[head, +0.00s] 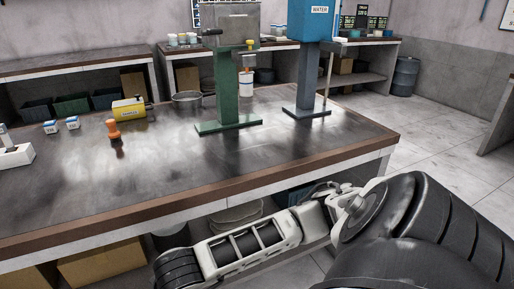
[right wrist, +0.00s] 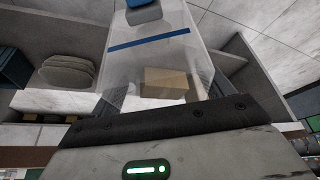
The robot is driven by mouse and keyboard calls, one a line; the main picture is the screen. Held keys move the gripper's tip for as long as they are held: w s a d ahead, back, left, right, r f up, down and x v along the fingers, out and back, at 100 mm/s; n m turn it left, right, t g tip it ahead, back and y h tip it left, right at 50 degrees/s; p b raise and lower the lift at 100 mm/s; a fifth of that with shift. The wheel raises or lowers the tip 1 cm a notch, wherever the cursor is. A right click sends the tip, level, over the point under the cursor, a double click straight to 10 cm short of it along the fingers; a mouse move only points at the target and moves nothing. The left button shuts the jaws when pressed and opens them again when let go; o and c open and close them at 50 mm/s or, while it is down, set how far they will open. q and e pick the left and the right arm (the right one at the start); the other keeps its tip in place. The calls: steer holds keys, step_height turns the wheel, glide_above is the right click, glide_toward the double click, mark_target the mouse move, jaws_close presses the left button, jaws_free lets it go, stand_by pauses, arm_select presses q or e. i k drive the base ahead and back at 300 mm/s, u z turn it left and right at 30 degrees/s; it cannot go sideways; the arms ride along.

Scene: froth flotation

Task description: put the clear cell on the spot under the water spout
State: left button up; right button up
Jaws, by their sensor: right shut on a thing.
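The clear cell (right wrist: 140,62), a see-through box with a blue line across it, fills the middle of the right wrist view. My right gripper (right wrist: 155,118) is shut on it; the exact finger contact is hard to see. In the head view my right arm reaches low in front of the bench, and its gripper and the cell are out of frame. The blue water stand (head: 312,22), labelled WATER, is on the bench at the back right, with a blue base plate (head: 307,112). Its spout and the spot under it are not clear. My left gripper is not in view.
The dark bench (head: 250,155) has a brown front edge. A green machine (head: 228,85) stands left of the water stand. The front right of the bench is clear.

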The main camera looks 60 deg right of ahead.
mark_target(332, 125)
steer(key=u, duration=2.05)
steer(key=k, duration=1.95)
steer(key=z, duration=2.45)
